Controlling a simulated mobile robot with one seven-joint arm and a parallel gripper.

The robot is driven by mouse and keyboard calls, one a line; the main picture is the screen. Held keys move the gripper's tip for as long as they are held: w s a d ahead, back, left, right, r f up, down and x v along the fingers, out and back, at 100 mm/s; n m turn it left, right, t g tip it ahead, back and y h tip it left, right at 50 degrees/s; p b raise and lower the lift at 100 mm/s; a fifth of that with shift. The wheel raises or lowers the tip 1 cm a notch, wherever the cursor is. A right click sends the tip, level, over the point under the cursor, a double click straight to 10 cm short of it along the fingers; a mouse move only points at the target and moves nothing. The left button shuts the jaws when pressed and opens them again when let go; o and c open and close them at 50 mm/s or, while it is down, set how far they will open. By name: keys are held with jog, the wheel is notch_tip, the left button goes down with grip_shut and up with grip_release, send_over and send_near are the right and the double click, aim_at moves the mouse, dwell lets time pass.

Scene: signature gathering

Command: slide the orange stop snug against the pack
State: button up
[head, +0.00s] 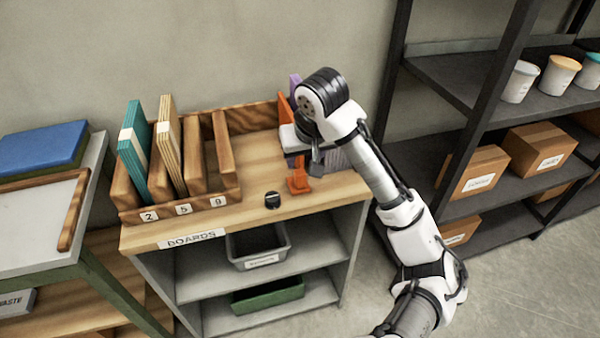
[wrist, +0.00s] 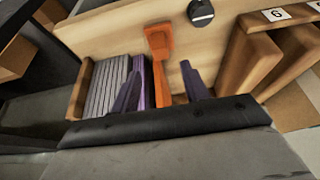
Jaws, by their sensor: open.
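The orange stop (wrist: 159,50) stands on the wooden bench top in the wrist view, its foot toward the top of the picture. Its foot (head: 298,184) also shows below my gripper in the head view. The pack (wrist: 106,85) is a row of grey sheets with a purple one at its right end, left of the stop. In the head view the pack is mostly hidden by my arm. My gripper (wrist: 160,88) is open, with one dark purple finger on each side of the stop. The left finger overlaps the pack's purple end, so contact there cannot be told.
A wooden block (wrist: 78,92) closes the pack's left end. A black round knob (head: 272,200) lies on the bench left of the stop. A wooden rack (head: 130,215) with numbered slots holds boards farther left. A dark shelf unit (head: 440,85) stands to the right.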

aim_at(300, 172)
jog(key=b+x, duration=0.1)
jog(key=x, duration=0.7)
jog(key=shift+w+a+f, duration=0.1)
jog(key=shift+w+f, duration=0.05)
jog(key=shift+f, duration=0.1)
grip_shut()
